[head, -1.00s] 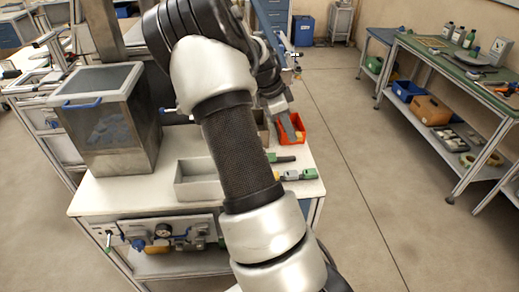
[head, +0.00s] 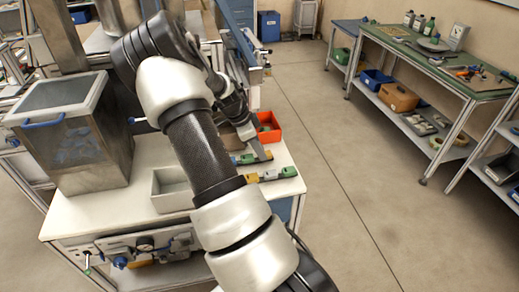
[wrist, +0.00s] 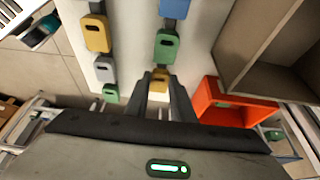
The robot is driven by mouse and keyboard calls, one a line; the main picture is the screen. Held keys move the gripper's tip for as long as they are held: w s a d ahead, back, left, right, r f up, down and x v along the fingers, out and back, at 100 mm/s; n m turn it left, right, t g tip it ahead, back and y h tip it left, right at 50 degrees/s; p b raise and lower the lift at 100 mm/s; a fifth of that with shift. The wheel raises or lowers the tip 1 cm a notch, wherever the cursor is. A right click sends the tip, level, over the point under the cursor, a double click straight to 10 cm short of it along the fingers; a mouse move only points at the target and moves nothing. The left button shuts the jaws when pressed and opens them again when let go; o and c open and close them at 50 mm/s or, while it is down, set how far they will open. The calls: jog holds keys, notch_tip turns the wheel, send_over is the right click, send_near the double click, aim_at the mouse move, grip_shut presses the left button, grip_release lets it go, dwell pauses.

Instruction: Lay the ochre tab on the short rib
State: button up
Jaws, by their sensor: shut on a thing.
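My gripper (wrist: 160,78) is shut on the ochre tab (wrist: 160,84), which shows between the fingertips in the wrist view. The tab is in line with a dark rib (wrist: 175,8), just below a green tab (wrist: 167,47) on it. I cannot tell whether the ochre tab touches the rib. A second rib beside it, to the left, carries a yellow tab (wrist: 96,34), a grey tab (wrist: 105,69) and a green tab (wrist: 110,93). In the head view my gripper (head: 266,157) is low over the ribs at the bench's right side.
An orange-red bin (wrist: 206,98) stands close to the right of my fingers. A brown open box (wrist: 235,45) is beyond it. In the head view a pale tray (head: 160,203) and a lidded metal container (head: 118,150) share the white bench (head: 70,222).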

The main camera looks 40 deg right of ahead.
jog(key=o, duration=1)
